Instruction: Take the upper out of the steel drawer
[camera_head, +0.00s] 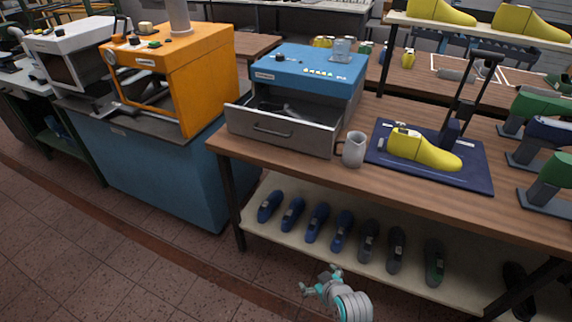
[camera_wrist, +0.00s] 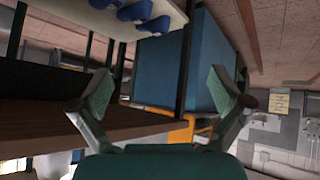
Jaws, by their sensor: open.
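The steel drawer (camera_head: 282,129) is pulled out from a blue-topped unit (camera_head: 308,70) on the wooden table. Something dark lies inside the drawer (camera_head: 290,112), mostly hidden by its front, and I cannot tell for sure that it is the upper. My gripper (camera_head: 320,279) is open and empty, low in front of the table, below and apart from the drawer. In the wrist view its two fingers (camera_wrist: 167,95) are spread wide with nothing between them. The drawer does not clearly show in the wrist view.
A grey mug (camera_head: 354,149) stands just right of the drawer. A yellow last (camera_head: 424,151) lies on a dark blue mat (camera_head: 478,177) beside a black stand. An orange machine (camera_head: 205,75) stands at left. The floor in front is clear.

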